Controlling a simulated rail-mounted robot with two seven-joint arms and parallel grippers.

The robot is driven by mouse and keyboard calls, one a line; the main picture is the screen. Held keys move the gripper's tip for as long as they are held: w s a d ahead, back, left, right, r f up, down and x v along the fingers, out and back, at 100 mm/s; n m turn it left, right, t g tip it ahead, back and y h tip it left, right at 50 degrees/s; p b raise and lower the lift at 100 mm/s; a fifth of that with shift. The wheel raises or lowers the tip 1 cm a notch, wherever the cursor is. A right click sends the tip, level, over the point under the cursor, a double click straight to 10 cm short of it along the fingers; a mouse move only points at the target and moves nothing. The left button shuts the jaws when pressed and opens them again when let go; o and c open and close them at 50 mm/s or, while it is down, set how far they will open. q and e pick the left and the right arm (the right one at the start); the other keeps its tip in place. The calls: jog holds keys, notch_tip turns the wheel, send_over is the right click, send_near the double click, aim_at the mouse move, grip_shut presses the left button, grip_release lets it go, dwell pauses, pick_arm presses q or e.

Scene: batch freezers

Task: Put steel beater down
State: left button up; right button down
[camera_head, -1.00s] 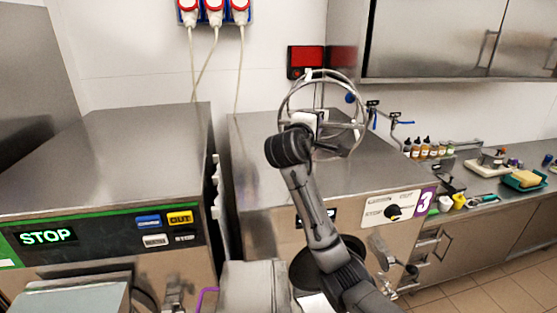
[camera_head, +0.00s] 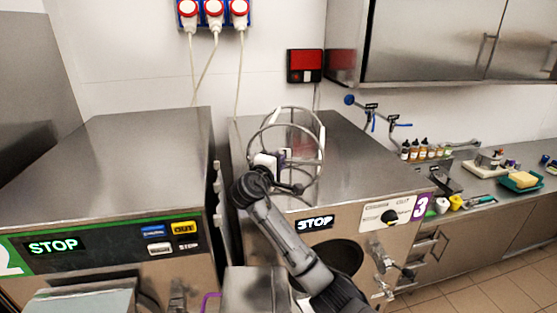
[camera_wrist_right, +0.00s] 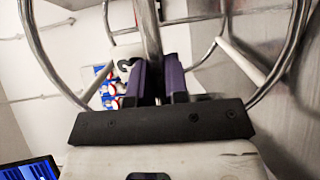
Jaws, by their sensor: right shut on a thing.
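The steel beater (camera_head: 321,150) is a frame of round metal hoops and bars. My right gripper (camera_head: 284,170) is shut on it, and the beater stands up just above or on the steel top of the right-hand freezer (camera_head: 365,155), marked 3. I cannot tell whether it touches that top. In the right wrist view, the purple-padded fingers (camera_wrist_right: 157,80) close on a central bar of the beater (camera_wrist_right: 150,35), with curved hoops to both sides. My left gripper is not in view.
Another freezer (camera_head: 110,150) stands at left, its display reading STOP. A dark round opening (camera_head: 345,255) is in the front of freezer 3. Taps (camera_head: 372,115), bottles (camera_head: 425,149) and a green tray (camera_head: 521,182) are at right. The back of freezer 3's top is clear.

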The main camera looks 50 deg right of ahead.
jog(key=shift+f, duration=0.2)
jog(key=shift+f, duration=0.15)
jog(key=c, duration=1.1)
grip_release()
